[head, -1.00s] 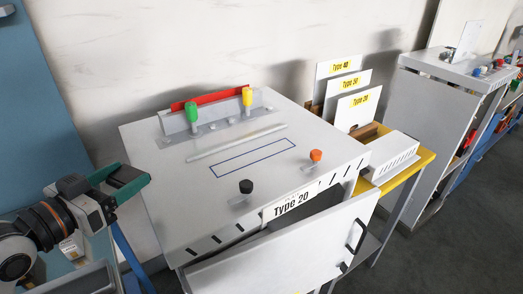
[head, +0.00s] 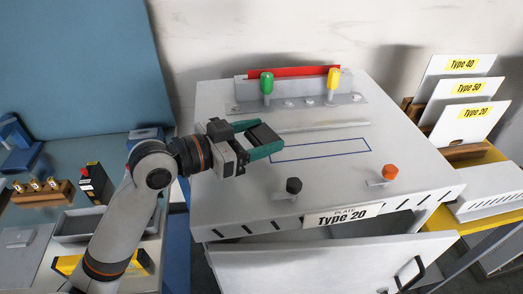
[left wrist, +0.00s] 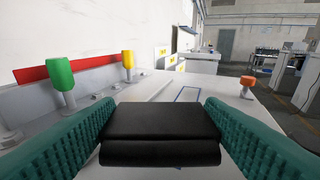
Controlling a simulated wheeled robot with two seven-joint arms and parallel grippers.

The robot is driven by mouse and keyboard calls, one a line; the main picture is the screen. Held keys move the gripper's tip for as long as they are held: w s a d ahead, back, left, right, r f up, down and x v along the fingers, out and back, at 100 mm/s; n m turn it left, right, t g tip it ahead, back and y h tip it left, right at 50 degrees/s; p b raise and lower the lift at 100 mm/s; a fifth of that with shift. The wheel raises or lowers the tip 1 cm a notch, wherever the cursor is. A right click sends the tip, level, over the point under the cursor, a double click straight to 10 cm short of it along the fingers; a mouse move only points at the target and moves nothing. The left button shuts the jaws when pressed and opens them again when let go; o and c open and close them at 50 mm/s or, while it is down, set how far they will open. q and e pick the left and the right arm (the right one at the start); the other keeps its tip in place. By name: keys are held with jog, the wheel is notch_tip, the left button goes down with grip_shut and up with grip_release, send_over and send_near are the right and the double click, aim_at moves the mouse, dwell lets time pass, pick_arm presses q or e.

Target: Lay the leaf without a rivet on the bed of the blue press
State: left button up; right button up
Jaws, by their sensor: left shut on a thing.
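My left gripper (head: 265,144) is shut on a dark, blocky thing (head: 264,133) over the left part of a white cabinet top. In the left wrist view the black thing (left wrist: 160,133) sits between the green fingers. I cannot tell whether it is a leaf or has a rivet. A blue fixture (head: 14,132) stands on the bench at the far left; I cannot tell whether it is the blue press. Its bed is not clear to see. My right gripper is not in view.
The cabinet top (head: 345,185) has green (head: 266,83) and yellow (head: 332,79) handles at the back, black (head: 294,186) and orange (head: 390,172) knobs in front. A blue-outlined rectangle lies between. White "Type" boards (head: 460,123) stand right. A brass-topped wooden block (head: 42,192) is left.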

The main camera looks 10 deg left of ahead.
pick_arm(q)
jog(key=shift+f, duration=2.2)
jog(key=shift+f, duration=0.1)
jog(key=o, duration=0.6)
jog(key=shift+f, duration=0.1)
jog(key=o, duration=0.4)
jog(key=shift+o, duration=0.2)
